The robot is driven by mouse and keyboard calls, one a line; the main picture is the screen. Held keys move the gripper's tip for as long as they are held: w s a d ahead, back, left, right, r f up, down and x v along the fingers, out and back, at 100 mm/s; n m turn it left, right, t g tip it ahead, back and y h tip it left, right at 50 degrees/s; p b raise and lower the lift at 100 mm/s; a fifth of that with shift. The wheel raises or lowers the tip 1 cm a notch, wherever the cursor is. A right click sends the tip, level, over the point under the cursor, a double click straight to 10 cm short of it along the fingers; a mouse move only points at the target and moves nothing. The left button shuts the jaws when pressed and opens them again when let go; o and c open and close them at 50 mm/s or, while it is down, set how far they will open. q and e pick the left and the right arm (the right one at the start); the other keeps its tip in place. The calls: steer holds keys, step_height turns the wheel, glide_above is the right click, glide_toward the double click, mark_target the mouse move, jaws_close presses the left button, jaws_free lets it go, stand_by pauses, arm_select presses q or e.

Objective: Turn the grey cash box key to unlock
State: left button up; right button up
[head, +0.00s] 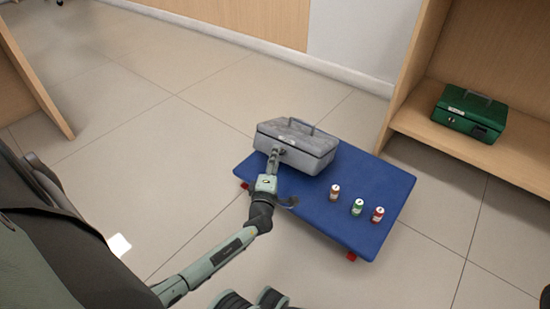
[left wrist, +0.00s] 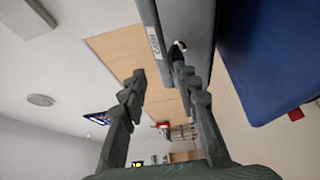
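The grey cash box (head: 297,144) sits closed, handle up, on a blue platform (head: 365,190). My left gripper (head: 273,160) is at the box's front face, near its lock side. In the left wrist view the grey cash box (left wrist: 188,18) fills the top, with a white label. A small bright metal piece (left wrist: 180,45), perhaps the key or lock, shows at the tip of one finger. The fingers of my left gripper (left wrist: 158,74) are apart, with nothing visible between them. Whether that finger touches the metal piece I cannot tell. My right gripper does not show clearly.
Three small cans, one brown (head: 334,192), one green (head: 357,207) and one red (head: 377,214), stand on the platform right of the box. A green cash box (head: 470,112) sits on a wooden shelf (head: 520,160) at the right. Tiled floor around the platform is clear.

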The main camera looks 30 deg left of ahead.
arm_select(q)
steer(key=shift+r, duration=0.1)
steer(key=p+v, duration=0.4)
steer(key=v, duration=0.5)
steer(key=shift+r, duration=0.45)
steer(key=shift+a, duration=0.1)
steer(key=shift+p, duration=0.35)
steer(key=shift+o, duration=0.2)
